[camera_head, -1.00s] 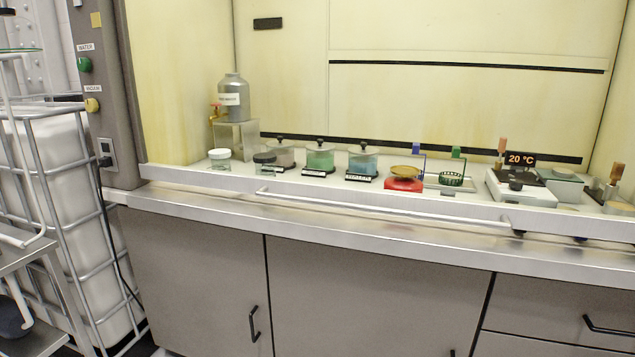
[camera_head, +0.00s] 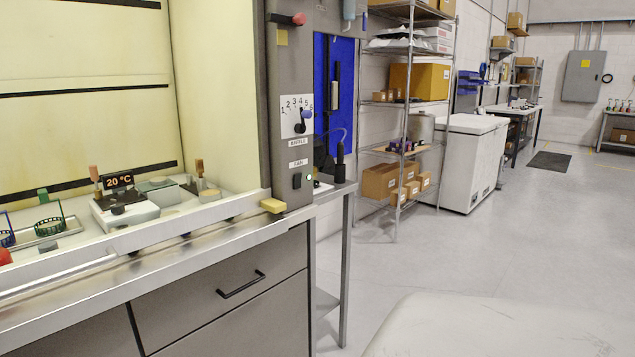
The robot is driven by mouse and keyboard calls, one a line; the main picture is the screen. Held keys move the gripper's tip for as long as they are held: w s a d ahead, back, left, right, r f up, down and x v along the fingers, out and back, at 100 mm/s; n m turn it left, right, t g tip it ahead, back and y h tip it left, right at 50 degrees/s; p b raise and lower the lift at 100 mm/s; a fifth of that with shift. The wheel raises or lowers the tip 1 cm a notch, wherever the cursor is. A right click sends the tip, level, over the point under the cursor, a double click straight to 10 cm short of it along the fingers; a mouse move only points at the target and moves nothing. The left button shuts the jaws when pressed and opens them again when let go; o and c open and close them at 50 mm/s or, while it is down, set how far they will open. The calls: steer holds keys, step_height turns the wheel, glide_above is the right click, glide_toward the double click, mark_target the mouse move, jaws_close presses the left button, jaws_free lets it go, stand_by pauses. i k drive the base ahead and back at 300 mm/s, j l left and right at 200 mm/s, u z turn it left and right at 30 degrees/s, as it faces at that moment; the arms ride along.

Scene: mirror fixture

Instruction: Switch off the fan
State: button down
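The fan switch (camera_head: 297,180) is a small dark rocker on the grey right-hand post (camera_head: 272,60) of the fume hood, below a white label reading FAN (camera_head: 300,163). A small green light (camera_head: 309,175) shows beside it. Above it is a white numbered dial plate (camera_head: 297,115) with a black knob and a label that seems to read BAFFLE. A pale rounded surface at the bottom right may be part of my own body. My gripper is not in view.
The hood's steel front ledge (camera_head: 190,240) and drawers (camera_head: 230,290) stand below the post. A yellow block (camera_head: 273,205) sits at the post's foot. A shelf rack (camera_head: 405,110) and white chest freezer (camera_head: 470,160) stand behind. The grey floor (camera_head: 480,255) at right is clear.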

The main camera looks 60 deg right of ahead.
mark_target(296, 177)
steer(key=z, duration=1.65)
steer(key=i+l, duration=0.15)
steer(key=i, duration=1.05)
